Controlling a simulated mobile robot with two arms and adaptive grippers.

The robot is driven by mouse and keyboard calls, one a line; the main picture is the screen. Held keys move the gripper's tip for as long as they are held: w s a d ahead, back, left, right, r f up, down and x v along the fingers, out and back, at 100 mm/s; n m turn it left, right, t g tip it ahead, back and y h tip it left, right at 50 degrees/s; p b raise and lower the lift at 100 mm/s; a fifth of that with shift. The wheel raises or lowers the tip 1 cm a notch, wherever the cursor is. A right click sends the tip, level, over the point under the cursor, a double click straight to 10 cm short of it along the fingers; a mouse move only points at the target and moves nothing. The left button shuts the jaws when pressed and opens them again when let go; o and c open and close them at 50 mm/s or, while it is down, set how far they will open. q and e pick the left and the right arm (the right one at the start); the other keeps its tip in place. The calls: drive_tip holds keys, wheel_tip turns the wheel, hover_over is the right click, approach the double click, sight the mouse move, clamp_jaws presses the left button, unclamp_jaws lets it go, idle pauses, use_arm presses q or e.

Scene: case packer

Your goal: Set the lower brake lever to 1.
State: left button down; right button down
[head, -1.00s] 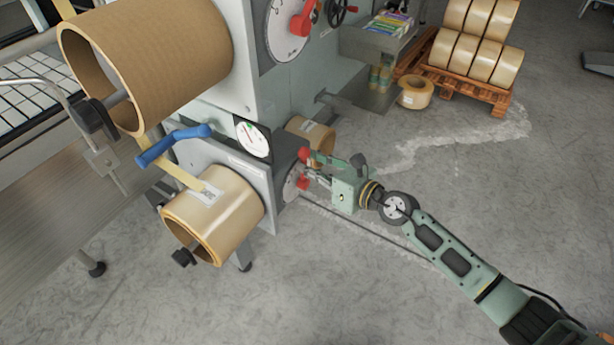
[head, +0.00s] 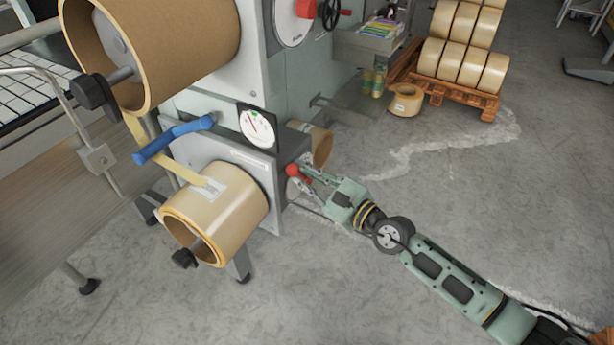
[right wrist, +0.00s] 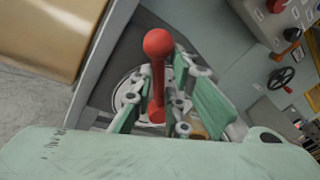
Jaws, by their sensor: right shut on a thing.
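The lower brake lever (head: 293,171) is red with a ball end and sits on a round pale dial on the side of the lower grey unit. In the right wrist view the lever (right wrist: 158,70) stands between my fingers, its ball toward the camera. The dial (right wrist: 127,92) is partly hidden behind the fingers, and I cannot read its numbers. My right gripper (head: 308,180) is shut on the lever; its fingers also show in the right wrist view (right wrist: 157,95). My left gripper is not in view.
A white gauge (head: 257,128) is on the lower unit's front. A blue handle (head: 174,139) and a tape roll (head: 215,213) stick out at the left. An upper red lever (head: 306,8) is above. The floor to the right is clear up to the pallet (head: 455,92).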

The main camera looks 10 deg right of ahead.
drive_tip(key=shift+w+d+r, duration=0.15)
drive_tip(key=shift+w+r, duration=0.05)
drive_tip(key=shift+r, duration=0.15)
drive_tip(key=c, duration=2)
unclamp_jaws()
drive_tip(key=o, duration=0.4)
drive_tip(key=shift+f, duration=0.2)
drive_tip(key=shift+c, duration=0.2)
drive_tip(key=shift+f, duration=0.1)
drive_tip(key=shift+s, duration=0.1)
drive_tip(key=shift+s+d, duration=0.1)
drive_tip(key=shift+s, duration=0.1)
drive_tip(key=v, duration=1.1)
drive_tip(key=shift+s+d, duration=0.1)
drive_tip(key=shift+s, duration=0.1)
